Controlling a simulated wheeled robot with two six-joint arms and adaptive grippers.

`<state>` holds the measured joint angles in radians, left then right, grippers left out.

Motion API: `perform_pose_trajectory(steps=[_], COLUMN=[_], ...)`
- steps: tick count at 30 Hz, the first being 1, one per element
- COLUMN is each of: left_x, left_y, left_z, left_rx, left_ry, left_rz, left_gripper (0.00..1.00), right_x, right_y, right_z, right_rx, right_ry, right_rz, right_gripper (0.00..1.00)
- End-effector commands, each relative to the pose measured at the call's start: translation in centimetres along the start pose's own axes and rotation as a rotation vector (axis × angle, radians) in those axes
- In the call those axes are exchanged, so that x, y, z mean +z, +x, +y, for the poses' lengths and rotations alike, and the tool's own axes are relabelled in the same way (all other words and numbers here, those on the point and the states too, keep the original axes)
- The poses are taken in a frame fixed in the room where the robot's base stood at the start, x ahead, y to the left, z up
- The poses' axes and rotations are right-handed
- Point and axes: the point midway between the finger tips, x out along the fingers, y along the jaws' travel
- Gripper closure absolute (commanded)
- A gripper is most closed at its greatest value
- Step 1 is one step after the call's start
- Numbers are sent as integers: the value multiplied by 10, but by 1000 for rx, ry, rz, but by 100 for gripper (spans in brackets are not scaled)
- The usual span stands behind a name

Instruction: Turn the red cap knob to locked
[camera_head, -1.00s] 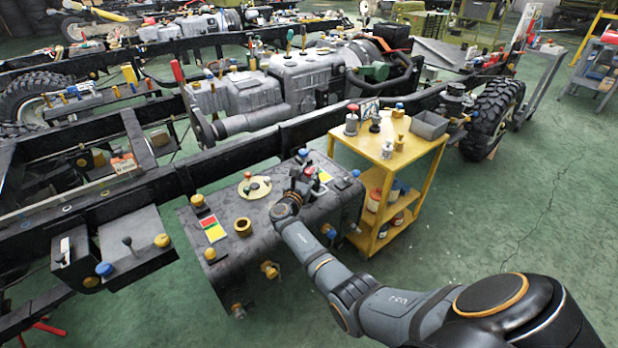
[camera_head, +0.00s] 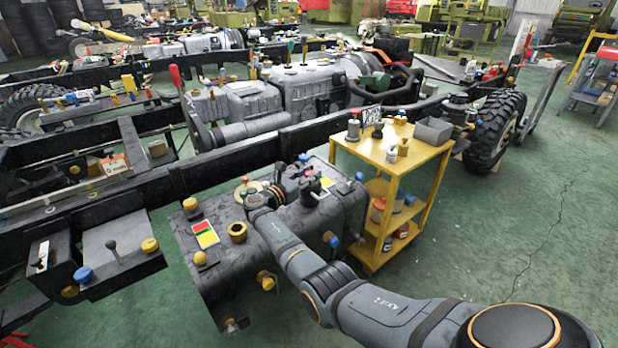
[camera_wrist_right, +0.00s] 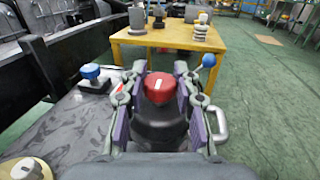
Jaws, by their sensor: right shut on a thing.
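The red cap knob (camera_wrist_right: 159,88) shows in the right wrist view, on a dark round base, with a pale mark across its top. The two fingers of my right gripper (camera_wrist_right: 158,97) stand on either side of it and are shut on it. In the head view my right gripper (camera_head: 311,187) is at the top of the dark grey tank (camera_head: 215,270), near its right end, and largely hides the knob there. My left gripper is not in view.
A yellow cart (camera_head: 420,158) with cans and a grey tray stands right of the tank. A blue-topped knob (camera_wrist_right: 90,72) and a blue-ball lever (camera_wrist_right: 208,60) flank the gripper. A black chassis rail (camera_head: 215,165) runs behind. Green floor is free at the right.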

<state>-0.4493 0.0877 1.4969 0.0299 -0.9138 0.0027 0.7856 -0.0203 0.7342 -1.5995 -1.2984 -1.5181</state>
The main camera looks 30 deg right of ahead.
Motion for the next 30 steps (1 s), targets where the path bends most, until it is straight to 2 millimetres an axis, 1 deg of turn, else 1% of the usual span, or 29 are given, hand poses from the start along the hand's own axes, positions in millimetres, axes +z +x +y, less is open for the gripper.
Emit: perform_pose_trajectory(steps=[10,11,16,23,26,29,30], left_x=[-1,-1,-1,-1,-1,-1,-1], left_y=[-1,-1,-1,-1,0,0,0], left_z=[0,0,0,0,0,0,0], left_rx=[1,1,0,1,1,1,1], left_ry=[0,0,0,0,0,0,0], left_rz=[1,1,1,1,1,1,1], left_gripper=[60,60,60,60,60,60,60], right_x=[0,0,0,0,0,-2,-1], right_y=[0,0,0,0,-3,-17,-25], right_z=[0,0,0,0,0,1,1], right_rx=[-2,-2,-1,-1,0,2,2], right_ry=[1,1,1,0,1,1,2], right_rz=[1,0,0,0,1,3,3], right_gripper=[100,69,46,46,46,46,46])
